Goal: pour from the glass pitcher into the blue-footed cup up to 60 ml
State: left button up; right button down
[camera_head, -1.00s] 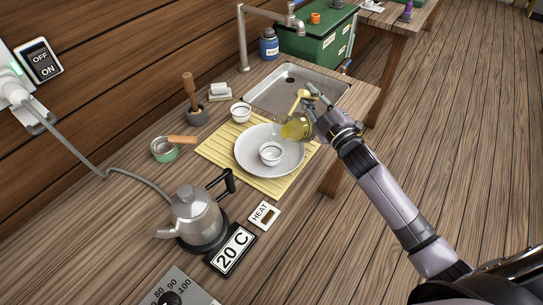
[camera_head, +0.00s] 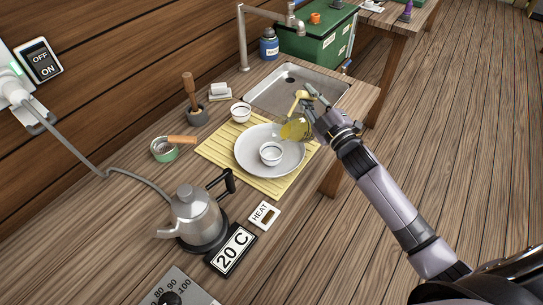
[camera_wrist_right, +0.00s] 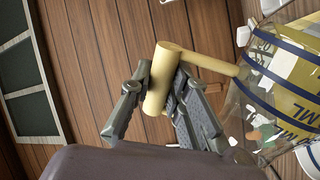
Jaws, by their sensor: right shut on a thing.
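The glass pitcher (camera_head: 297,130), yellowish and see-through, hangs over the right side of the white plate (camera_head: 243,158), tilted toward the left. My right gripper (camera_head: 313,103) is shut on its pale wooden handle (camera_head: 299,97). In the right wrist view the fingers (camera_wrist_right: 158,80) close around the handle (camera_wrist_right: 163,75), and the pitcher's glass (camera_wrist_right: 275,95) shows blue bands and "ML" marks. A white cup (camera_head: 270,153) stands upright on the plate, left of and below the pitcher. Another white cup (camera_head: 241,112) stands behind the plate. I cannot make out either cup's foot colour, or a pouring stream. My left gripper is not in view.
A yellow slatted mat (camera_head: 222,152) lies under the plate. A kettle (camera_head: 195,212) stands at the front, with a "20 C" display (camera_head: 231,250) beside it. A sink (camera_head: 290,88) is behind. A mortar (camera_head: 196,114) and a green bowl (camera_head: 165,150) stand left.

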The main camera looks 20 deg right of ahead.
jog(key=shift+s+a+r+n, duration=0.15)
jog(key=shift+a+n, duration=0.3)
jog(key=shift+n, duration=0.15)
dwell(1.6)
jog(key=shift+s+a+r+n+p, duration=0.1)
jog(key=shift+a+r+n+p, duration=0.2)
jog(key=shift+p, duration=0.1)
dwell(3.2)
jog(key=shift+f, duration=0.1)
